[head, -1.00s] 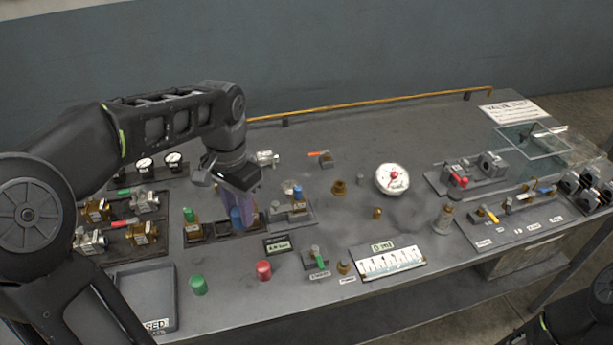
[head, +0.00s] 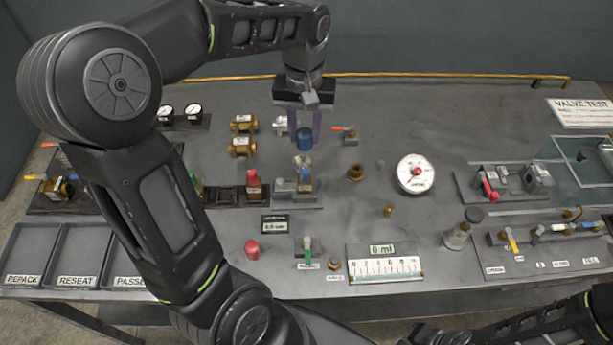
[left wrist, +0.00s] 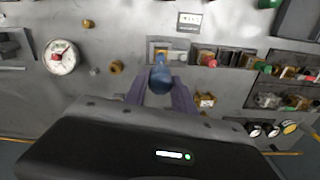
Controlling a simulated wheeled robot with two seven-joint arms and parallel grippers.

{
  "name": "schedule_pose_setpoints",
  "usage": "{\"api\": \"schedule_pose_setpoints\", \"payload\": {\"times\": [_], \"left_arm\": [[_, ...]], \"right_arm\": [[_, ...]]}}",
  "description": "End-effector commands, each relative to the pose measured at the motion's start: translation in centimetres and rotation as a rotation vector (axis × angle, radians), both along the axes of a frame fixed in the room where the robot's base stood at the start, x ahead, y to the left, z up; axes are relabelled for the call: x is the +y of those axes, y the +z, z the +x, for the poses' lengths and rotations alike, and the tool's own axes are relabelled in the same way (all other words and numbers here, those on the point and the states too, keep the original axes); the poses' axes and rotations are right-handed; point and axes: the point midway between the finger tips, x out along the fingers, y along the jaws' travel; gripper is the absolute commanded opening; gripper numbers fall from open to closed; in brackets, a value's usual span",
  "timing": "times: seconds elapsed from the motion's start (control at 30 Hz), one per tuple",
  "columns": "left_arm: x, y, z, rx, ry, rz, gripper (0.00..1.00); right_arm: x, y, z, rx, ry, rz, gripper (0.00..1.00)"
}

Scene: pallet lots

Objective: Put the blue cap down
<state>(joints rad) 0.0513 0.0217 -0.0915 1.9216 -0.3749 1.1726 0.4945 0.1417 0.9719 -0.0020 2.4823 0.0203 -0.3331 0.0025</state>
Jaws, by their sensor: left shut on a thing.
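My left gripper (head: 305,128) is shut on the blue cap (head: 305,139), which sits between its two purple-grey fingers. In the left wrist view the blue cap (left wrist: 160,82) shows between the fingertips, near the blue-topped valve on a small stand (left wrist: 162,52). In the head view that valve stand (head: 298,188) is just in front of the cap. The cap appears to be above the bench; its exact height is hard to tell. A red cap (head: 252,249) stands on the bench near the front. My right gripper is out of view.
Brass fittings (head: 355,173), a red-handled valve (head: 350,137) and a round gauge (head: 416,174) stand to the right. Two brass valves (head: 242,135) lie to the left. A dark rack (head: 225,196) holds valves. Labelled trays (head: 75,262) are at front left. Bare bench shows around the fittings.

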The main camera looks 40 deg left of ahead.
Motion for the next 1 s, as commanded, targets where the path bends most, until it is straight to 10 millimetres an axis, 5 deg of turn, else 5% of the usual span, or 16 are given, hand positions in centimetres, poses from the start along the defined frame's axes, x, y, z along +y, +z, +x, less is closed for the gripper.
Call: {"api": "schedule_pose_setpoints", "payload": {"times": [0.17,0.47,0.83,1.0], "left_arm": [[0.0,-0.6,0.0,0.001,-0.001,0.000,0.00],[0.0,-4.8,-0.1,0.002,-0.001,-0.001,0.00],[0.0,-5.5,0.0,0.001,-0.002,0.000,0.00],[0.0,-8.2,-0.1,0.003,-0.002,-0.001,0.00]], "right_arm": [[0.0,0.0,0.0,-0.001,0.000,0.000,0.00],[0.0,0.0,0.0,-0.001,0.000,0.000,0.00],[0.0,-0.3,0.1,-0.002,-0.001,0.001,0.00],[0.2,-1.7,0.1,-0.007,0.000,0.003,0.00]]}}
